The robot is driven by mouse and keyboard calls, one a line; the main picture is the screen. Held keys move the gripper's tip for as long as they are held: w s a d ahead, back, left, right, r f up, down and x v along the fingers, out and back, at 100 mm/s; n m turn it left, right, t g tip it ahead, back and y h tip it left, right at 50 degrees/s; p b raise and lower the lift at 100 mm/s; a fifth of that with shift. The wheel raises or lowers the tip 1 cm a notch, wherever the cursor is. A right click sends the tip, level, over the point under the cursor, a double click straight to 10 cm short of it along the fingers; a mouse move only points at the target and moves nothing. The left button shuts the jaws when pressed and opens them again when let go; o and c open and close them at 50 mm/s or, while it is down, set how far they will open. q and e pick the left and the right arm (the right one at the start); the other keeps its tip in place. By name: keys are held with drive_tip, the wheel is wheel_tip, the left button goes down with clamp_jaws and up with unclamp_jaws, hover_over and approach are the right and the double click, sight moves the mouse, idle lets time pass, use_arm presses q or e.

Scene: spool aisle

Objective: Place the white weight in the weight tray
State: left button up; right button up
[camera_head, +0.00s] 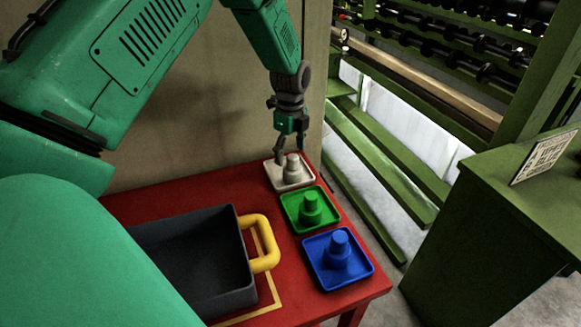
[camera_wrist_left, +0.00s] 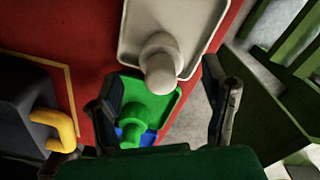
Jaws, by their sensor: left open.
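The white weight (camera_head: 292,168) stands upright on a small white square tray (camera_head: 276,181) at the far end of the red table. In the left wrist view, the white weight (camera_wrist_left: 161,66) and its white tray (camera_wrist_left: 205,22) also show. My left gripper (camera_head: 289,146) is open just above the white weight, pointing down. In the left wrist view its two fingers (camera_wrist_left: 167,106) are spread apart, with the knob of the white weight ahead of the gap. Nothing is between the fingertips that I can tell is held. My right gripper is not in view.
A green tray (camera_head: 290,220) with a green weight (camera_head: 310,207) and a blue tray (camera_head: 362,275) with a blue weight (camera_head: 340,249) stand in a row nearer. A dark bin (camera_head: 233,285) with a yellow handle (camera_head: 268,243) sits left on the red table (camera_head: 200,187). Green racks are right.

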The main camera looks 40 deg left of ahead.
use_arm(q)
drive_tip(key=shift+r, duration=2.25)
